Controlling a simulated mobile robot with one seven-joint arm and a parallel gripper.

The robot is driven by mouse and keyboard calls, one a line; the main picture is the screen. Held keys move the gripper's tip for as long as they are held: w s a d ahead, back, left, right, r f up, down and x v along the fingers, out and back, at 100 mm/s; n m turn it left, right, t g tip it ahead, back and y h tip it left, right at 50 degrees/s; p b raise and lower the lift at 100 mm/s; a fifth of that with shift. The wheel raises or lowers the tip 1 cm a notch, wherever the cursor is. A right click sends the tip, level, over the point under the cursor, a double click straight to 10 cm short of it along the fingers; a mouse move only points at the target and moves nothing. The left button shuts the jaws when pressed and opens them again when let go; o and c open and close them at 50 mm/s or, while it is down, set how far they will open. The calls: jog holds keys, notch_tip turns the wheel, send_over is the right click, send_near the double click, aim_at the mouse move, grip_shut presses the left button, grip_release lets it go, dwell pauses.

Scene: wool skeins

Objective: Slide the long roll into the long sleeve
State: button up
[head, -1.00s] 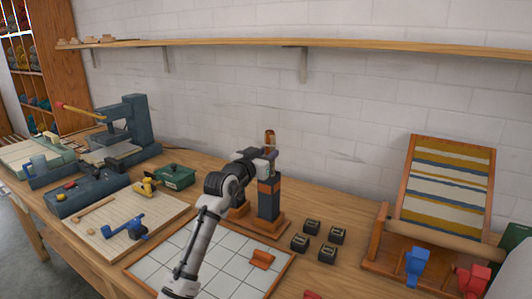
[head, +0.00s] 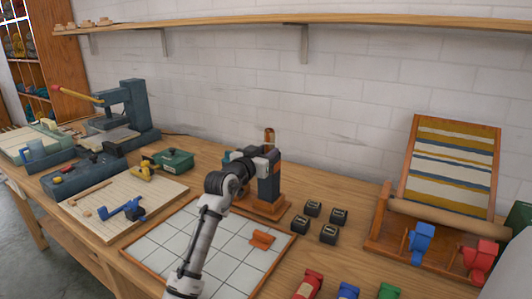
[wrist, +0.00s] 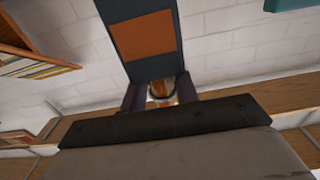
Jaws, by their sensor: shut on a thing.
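The long roll (head: 269,136) is a brown cylinder held upright, its top showing above my gripper (head: 266,156). My gripper is shut on it. In the wrist view the roll (wrist: 162,91) shows between my two fingers (wrist: 160,94). The long sleeve (head: 268,187) is a dark upright post with an orange patch, on a wooden base (head: 262,210), directly below the gripper. It also shows in the wrist view (wrist: 140,62), lined up with the roll. The roll's lower end is hidden, so I cannot tell how deep it sits in the sleeve.
Several black blocks (head: 328,234) stand right of the base. A tiled board (head: 213,262) with an orange piece (head: 262,240) lies in front. A striped loom (head: 450,165) is at the right. The wall is behind.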

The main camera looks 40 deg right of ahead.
jog(key=shift+f, duration=0.4)
jog(key=o, duration=1.1)
jog(key=shift+d+f, duration=0.1)
jog(key=shift+s+a+f, duration=0.15)
jog(key=shift+s+a, duration=0.05)
jog(key=shift+a, duration=0.25)
jog(key=b+v, duration=0.1)
jog(key=v, duration=0.3)
jog(key=b+v, duration=0.1)
jog(key=v, duration=0.3)
jog(key=r+b+v, duration=0.1)
jog(key=v, duration=0.4)
jog(key=shift+r, duration=0.1)
